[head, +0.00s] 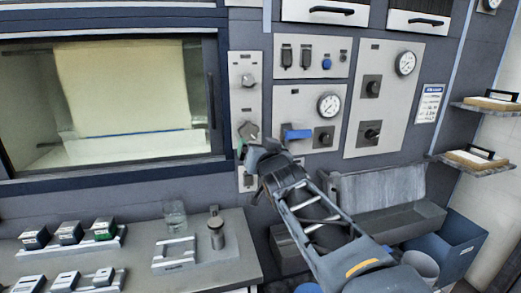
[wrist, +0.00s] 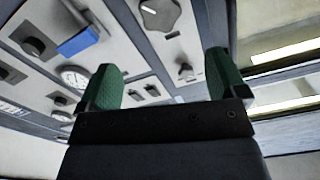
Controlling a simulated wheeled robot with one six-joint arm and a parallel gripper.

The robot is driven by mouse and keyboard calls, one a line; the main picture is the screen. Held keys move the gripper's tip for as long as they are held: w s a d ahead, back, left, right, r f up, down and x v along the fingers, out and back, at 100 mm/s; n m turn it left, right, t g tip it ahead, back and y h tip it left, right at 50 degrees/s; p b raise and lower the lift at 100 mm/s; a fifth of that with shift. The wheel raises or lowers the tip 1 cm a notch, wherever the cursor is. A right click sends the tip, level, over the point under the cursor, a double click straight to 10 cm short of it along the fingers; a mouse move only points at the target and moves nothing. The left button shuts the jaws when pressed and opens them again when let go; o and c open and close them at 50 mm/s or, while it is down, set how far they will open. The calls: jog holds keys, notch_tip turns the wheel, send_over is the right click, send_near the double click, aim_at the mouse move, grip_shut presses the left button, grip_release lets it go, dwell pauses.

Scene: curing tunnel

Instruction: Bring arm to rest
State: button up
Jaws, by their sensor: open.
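My gripper (head: 248,143) is raised in front of the control panel, just right of the tunnel window in the head view. In the wrist view its two green-padded fingers (wrist: 160,85) stand apart with nothing between them. A knob panel (head: 246,95) is right behind the gripper. The blue lever (head: 297,134) is to the right of the fingertips in the head view, and it also shows in the wrist view (wrist: 77,42). I cannot tell whether the fingers touch the panel. My arm reaches up from the lower right.
A bench (head: 225,262) at lower left holds racks of small boxes (head: 70,236), a glass (head: 174,215) and a metal cylinder (head: 216,232). A grey trough (head: 390,222) and a blue bin (head: 455,243) stand beside my arm. Shelves (head: 478,166) are on the right wall.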

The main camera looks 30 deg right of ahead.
jog(key=shift+s, duration=0.1)
dwell(0.5)
jog(key=s+a+f+n+g+p, duration=0.1)
jog(key=s+f+g, duration=0.25)
jog(key=f, duration=0.35)
jog(key=s+a+f+n+g+p, duration=0.1)
jog(key=s+f+g, duration=0.2)
jog(key=f+g, duration=0.35)
jog(key=s+a+f+n+g+y+p, duration=0.3)
jog(key=s+a, duration=0.4)
jog(key=s, duration=0.3)
jog(key=shift+a+f+g+p, duration=0.45)
jog(key=shift+f+p, duration=0.4)
jog(key=shift+p, duration=0.4)
jog(key=shift+d, duration=0.1)
dwell(0.9)
